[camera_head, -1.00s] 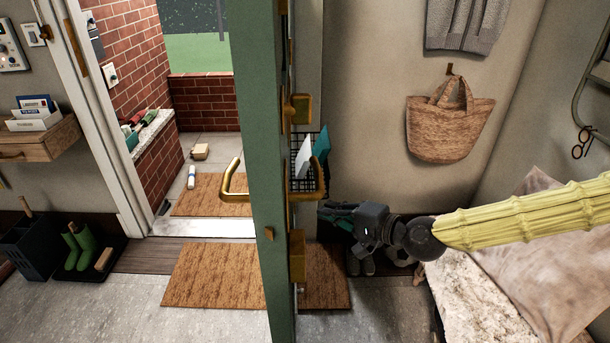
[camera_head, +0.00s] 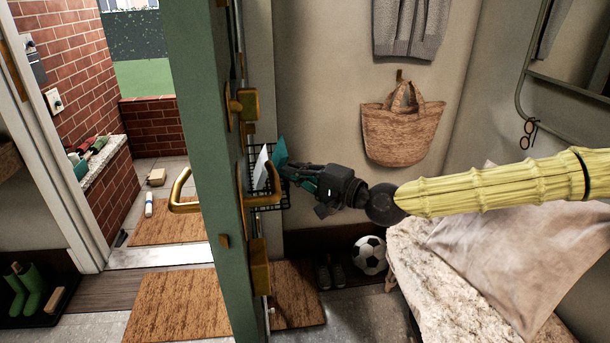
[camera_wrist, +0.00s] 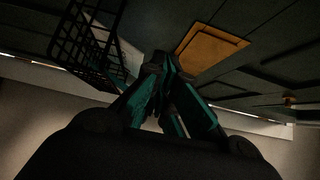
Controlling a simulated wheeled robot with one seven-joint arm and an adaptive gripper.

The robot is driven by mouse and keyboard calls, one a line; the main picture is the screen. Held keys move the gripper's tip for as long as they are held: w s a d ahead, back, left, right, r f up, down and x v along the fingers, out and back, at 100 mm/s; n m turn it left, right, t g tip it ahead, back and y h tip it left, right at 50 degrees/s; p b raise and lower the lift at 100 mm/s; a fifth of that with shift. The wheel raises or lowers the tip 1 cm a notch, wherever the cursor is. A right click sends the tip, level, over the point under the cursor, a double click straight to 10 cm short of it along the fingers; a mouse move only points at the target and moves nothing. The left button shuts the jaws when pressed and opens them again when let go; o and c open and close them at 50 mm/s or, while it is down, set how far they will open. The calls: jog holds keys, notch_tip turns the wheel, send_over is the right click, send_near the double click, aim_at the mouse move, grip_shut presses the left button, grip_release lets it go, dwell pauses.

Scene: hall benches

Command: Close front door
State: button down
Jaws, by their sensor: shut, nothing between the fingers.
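The green front door (camera_head: 200,150) stands open, seen nearly edge-on in the head view, with the doorway to its left. A brass handle (camera_head: 183,195) shows on its left side, and another brass handle (camera_head: 262,198) on its right side. A black wire basket (camera_head: 268,160) holding papers is on the right side of the door. My gripper (camera_head: 284,171) is shut and empty beside this basket, to the right of the door. In the wrist view, the shut fingers (camera_wrist: 165,75) point toward a dark panelled surface with the basket (camera_wrist: 85,45) close by. I cannot tell whether they touch it.
Doormats (camera_head: 178,306) lie at the threshold. Green boots (camera_head: 24,290) stand at the left. A football (camera_head: 369,255) and shoes (camera_head: 330,272) are on the floor below my arm. A cushioned bench (camera_head: 450,290) is at the right, and a woven bag (camera_head: 402,123) hangs on the wall.

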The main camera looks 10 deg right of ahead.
aim_at(262, 190)
jog(key=x, duration=0.5)
jog(key=shift+w+a, duration=0.1)
jog(key=shift+a, duration=1.9)
jog(key=shift+a, duration=0.1)
